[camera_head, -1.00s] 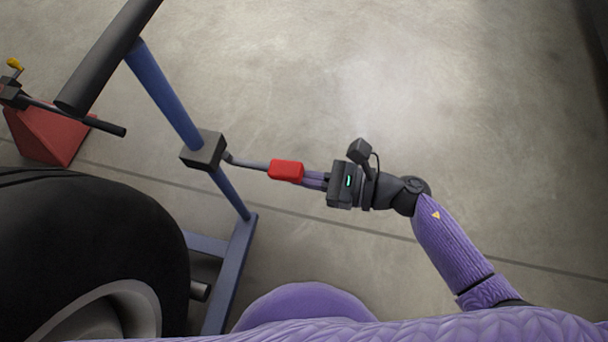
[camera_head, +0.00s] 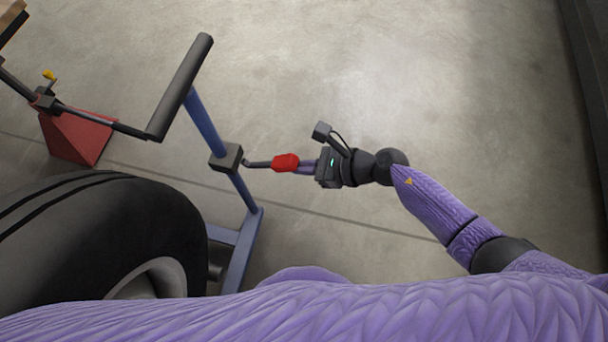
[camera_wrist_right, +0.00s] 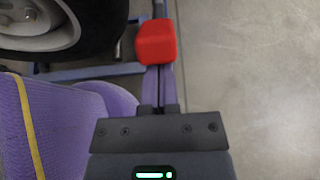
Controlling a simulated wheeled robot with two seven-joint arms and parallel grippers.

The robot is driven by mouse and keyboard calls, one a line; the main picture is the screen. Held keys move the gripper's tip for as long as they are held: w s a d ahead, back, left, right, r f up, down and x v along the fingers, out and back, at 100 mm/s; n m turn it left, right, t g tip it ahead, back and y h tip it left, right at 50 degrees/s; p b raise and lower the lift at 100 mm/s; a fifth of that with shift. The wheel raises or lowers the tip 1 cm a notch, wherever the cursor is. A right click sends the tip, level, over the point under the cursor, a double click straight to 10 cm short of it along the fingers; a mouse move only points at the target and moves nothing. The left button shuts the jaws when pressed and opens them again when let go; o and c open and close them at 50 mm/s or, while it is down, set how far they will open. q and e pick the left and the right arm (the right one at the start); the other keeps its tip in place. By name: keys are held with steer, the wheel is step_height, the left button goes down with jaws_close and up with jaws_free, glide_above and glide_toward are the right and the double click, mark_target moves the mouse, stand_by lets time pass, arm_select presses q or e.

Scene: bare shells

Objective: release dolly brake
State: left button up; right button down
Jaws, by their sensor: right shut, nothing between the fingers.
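The dolly's blue post (camera_head: 203,122) rises from its blue base frame (camera_head: 241,255) at left of centre in the head view. A dark block (camera_head: 226,158) sits on the post. The brake lever (camera_head: 257,164) sticks out from it to the right, ending in a red grip (camera_head: 286,162). My right gripper (camera_head: 300,166) is shut and empty, with its fingertips right at the outer end of the red grip. In the right wrist view the red grip (camera_wrist_right: 156,42) is just beyond my shut fingers (camera_wrist_right: 158,72); I cannot tell whether they touch. My left gripper is not in view.
A black handle bar (camera_head: 182,85) tops the post. A large black tyre (camera_head: 100,235) stands at lower left. A red wedge-shaped stand (camera_head: 75,138) is behind it. The concrete floor (camera_head: 430,110) is clear to the right.

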steer(key=a+r+h+p, duration=0.1)
steer(key=r+p, duration=0.1)
steer(key=p, duration=0.1)
steer(key=a+r+h+p, duration=0.1)
steer(key=r+p, duration=0.1)
steer(key=w+a+r+g+h+p, duration=0.1)
steer(key=r+p, duration=0.1)
steer(key=p, duration=0.1)
steer(key=shift+w+a+r+h+p, duration=0.1)
steer(key=shift+a+h+p, duration=0.05)
steer(key=shift+h+p, duration=0.25)
steer(key=shift+a+r, duration=0.25)
steer(key=shift+a, duration=0.05)
steer(key=shift+a+f, duration=0.1)
steer(key=shift+f, duration=0.05)
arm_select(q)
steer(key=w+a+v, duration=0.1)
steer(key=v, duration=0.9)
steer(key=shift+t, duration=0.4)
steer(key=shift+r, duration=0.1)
arm_select(e)
steer(key=shift+w, duration=0.1)
steer(key=shift+r+p, duration=0.75)
steer(key=shift+r, duration=0.1)
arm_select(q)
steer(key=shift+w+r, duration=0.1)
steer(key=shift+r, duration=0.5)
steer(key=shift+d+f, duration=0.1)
arm_select(e)
steer(key=shift+f, duration=0.15)
